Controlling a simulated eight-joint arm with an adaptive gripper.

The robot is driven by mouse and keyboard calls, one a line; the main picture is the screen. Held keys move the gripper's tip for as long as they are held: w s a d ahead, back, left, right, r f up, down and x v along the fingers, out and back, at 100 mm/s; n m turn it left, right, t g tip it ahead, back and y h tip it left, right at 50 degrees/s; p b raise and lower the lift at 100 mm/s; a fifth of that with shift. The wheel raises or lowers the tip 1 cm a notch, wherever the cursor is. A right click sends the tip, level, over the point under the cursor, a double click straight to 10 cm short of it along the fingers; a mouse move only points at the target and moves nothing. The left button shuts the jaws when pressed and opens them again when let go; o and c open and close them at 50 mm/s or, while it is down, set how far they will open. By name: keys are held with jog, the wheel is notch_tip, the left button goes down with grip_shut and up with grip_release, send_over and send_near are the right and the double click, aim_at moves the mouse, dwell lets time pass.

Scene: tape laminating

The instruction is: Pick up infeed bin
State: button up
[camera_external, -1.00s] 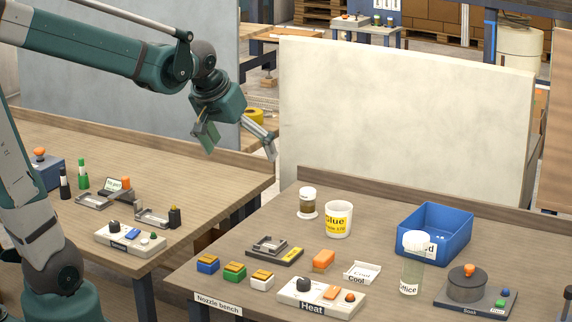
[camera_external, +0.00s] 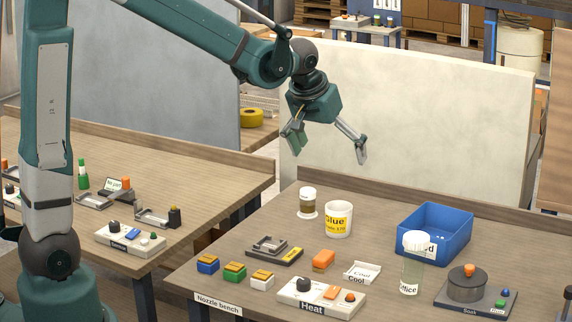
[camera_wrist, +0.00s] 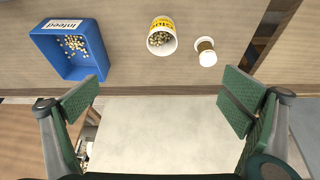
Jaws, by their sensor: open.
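The infeed bin is a blue open-topped box (camera_external: 436,233) at the back right of the near bench, with a white label partly hidden by a jar in the external view. In the wrist view the bin (camera_wrist: 91,62) is at the upper left; its label reads "Infeed" and small pale pellets lie inside. My gripper (camera_external: 327,154) is open and empty, in the air above and to the left of the bin. In the wrist view its two fingers (camera_wrist: 158,103) are spread wide, with the bin beyond the left finger.
A jar with a white lid (camera_external: 412,264) stands just in front of the bin. A glue tub (camera_external: 338,219) and a small lidded jar (camera_external: 308,202) stand left of it. A round device on a base (camera_external: 467,284) is at the right. A pale panel (camera_external: 400,120) rises behind the bench.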

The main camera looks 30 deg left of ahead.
jog(key=w+d+f+p, duration=0.1)
jog(key=w+d+f, duration=0.15)
jog(key=d, duration=0.35)
jog(key=w+d+f+p, duration=0.1)
jog(key=w+d+f, duration=0.15)
jog(key=d, duration=0.45)
jog(key=p, duration=0.3)
send_near(435, 235)
jog(key=s+d+r, duration=0.1)
jog(key=s+d, duration=0.1)
jog(key=s, duration=0.2)
jog(key=shift+s+r+g, duration=0.1)
jog(key=shift+s+g, duration=0.15)
jog(key=shift+g, duration=0.15)
jog(key=shift+b+x, duration=0.3)
jog(key=shift+x, duration=1)
jog(key=shift+w, duration=0.1)
jog(key=shift+x, duration=2.55)
jog(key=shift+w+a, duration=0.1)
jog(key=shift+a, duration=0.05)
jog(key=shift+c, duration=0.5)
jog(key=c, duration=0.7)
